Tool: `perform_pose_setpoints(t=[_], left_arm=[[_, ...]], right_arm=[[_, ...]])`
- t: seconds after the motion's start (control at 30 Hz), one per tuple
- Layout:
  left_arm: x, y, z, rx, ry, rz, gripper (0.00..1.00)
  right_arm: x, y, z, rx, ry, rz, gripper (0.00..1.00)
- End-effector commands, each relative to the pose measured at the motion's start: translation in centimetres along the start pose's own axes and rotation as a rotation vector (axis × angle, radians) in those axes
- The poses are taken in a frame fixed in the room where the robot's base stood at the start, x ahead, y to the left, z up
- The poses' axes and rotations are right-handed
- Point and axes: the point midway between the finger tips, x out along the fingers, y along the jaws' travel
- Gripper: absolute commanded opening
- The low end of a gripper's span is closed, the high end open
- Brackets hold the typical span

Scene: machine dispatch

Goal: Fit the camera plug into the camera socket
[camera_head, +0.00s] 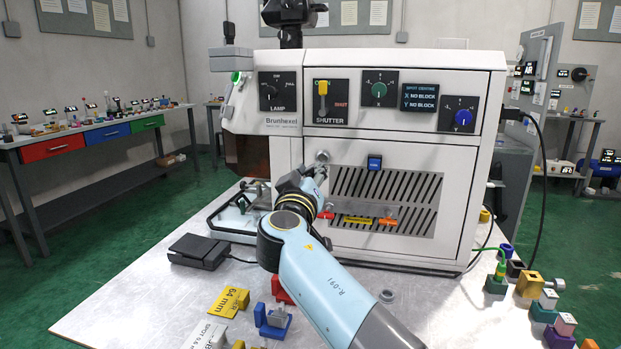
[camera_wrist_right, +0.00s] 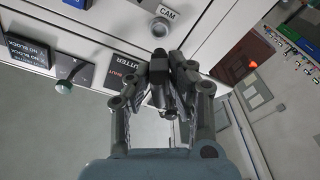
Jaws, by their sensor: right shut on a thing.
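The camera socket (camera_wrist_right: 160,27) is a small round fitting beside the CAM label in the right wrist view. In the head view a round grey fitting (camera_head: 322,156) shows on the machine front, just above my right gripper (camera_head: 317,173). In the wrist view my right gripper (camera_wrist_right: 170,75) is shut on a dark plug (camera_wrist_right: 158,97), taken to be the camera plug. The plug points toward the machine panel, close to the socket. I cannot tell whether they touch. The fingers hide part of the plug. My left gripper is not in view.
The white machine (camera_head: 400,150) stands on a pale table (camera_head: 180,295) with knobs and a slotted panel. Several coloured parts line the right edge.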

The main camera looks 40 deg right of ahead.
Motion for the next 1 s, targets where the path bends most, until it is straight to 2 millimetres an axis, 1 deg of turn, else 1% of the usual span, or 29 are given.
perform_pose_setpoints(t=[0.13, 0.23, 0.63, 0.8, 1.0], left_arm=[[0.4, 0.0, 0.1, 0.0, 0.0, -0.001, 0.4], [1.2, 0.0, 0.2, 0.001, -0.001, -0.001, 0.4], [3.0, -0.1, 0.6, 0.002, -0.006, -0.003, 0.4], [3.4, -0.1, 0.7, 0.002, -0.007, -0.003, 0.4], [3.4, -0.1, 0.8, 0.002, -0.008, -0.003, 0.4]], right_arm=[[-0.1, -0.1, 0.1, 0.001, 0.0, 0.001, 0.0], [-0.2, -0.2, 0.3, 0.001, -0.001, 0.002, 0.0], [3.5, -0.1, 0.6, -0.001, 0.0, 0.003, 0.0], [4.3, -0.1, 0.6, -0.001, 0.0, 0.002, 0.0], [4.6, 0.0, 0.6, 0.0, -0.001, 0.002, 0.0]])
